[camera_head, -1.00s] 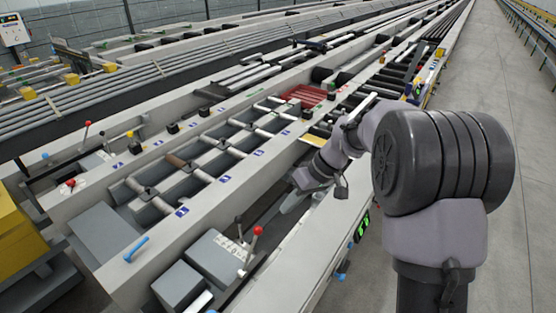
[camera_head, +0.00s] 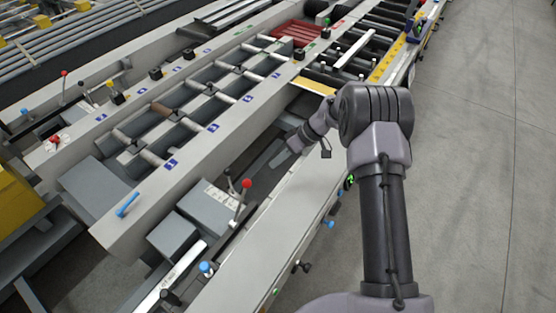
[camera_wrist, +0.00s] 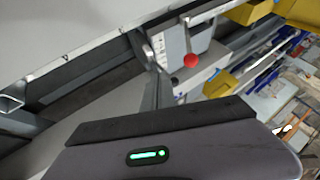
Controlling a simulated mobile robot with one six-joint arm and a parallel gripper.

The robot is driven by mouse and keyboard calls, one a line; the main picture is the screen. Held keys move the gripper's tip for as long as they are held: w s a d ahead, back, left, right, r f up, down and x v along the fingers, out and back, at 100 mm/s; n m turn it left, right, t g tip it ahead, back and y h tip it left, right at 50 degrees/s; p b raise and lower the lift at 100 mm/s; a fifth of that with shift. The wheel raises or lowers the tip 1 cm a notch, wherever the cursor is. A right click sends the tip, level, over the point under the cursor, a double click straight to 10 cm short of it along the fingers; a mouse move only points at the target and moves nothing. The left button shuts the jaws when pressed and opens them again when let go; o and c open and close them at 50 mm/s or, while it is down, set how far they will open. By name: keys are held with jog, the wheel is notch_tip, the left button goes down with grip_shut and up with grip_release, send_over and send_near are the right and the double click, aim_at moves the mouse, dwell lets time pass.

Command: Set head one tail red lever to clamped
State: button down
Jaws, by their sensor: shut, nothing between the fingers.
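A lever with a red ball knob (camera_head: 246,184) stands beside a grey block with a white label plate (camera_head: 216,194), at the near end of the machine. Its rod leans slightly from upright. In the wrist view my gripper's dark body with a green light fills the bottom. I cannot read the label or tell the clamp state.
A black-knobbed lever (camera_head: 228,172) stands close beside the red one. A blue handle (camera_head: 127,204) and a blue knob (camera_head: 205,267) are nearby. Another red knob (camera_head: 55,139) is far left. A long pale rail (camera_head: 275,215) runs between lever and aisle. The grey floor (camera_head: 460,180) at right is clear.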

jog(key=s+a+f, duration=0.2)
jog(key=a+f, duration=0.1)
jog(key=a, duration=0.3)
jog(key=shift+s+a+f+b, duration=0.2)
jog(key=shift+s+f+b, duration=0.1)
jog(key=shift+b, duration=0.1)
jog(key=shift+s+a+r+b, duration=0.1)
jog(key=shift+r+b, duration=0.05)
jog(key=shift+b, duration=0.15)
